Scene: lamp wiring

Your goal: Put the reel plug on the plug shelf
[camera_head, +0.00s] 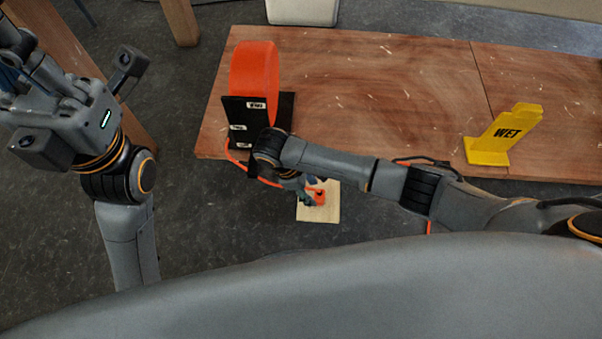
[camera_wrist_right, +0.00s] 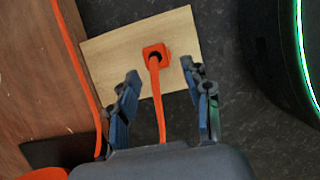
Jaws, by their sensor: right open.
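The orange reel plug (camera_head: 318,196) sits on the pale wooden plug shelf (camera_head: 325,214), in front of the table's near edge. In the right wrist view the plug (camera_wrist_right: 155,52) rests on the shelf (camera_wrist_right: 104,60), with its orange cord (camera_wrist_right: 160,105) running back between my fingers. My right gripper (camera_wrist_right: 160,71) is open, with one finger on each side of the cord, just behind the plug and apart from it. In the head view my right arm partly hides this gripper (camera_head: 306,192). My left gripper (camera_head: 38,80) is raised at the far left, away from the shelf; its finger opening is unclear.
The orange cable reel (camera_head: 254,72) stands in a black holder (camera_head: 240,112) on the wooden table (camera_head: 370,80). Cord hangs by the table edge. Dark floor surrounds the shelf.

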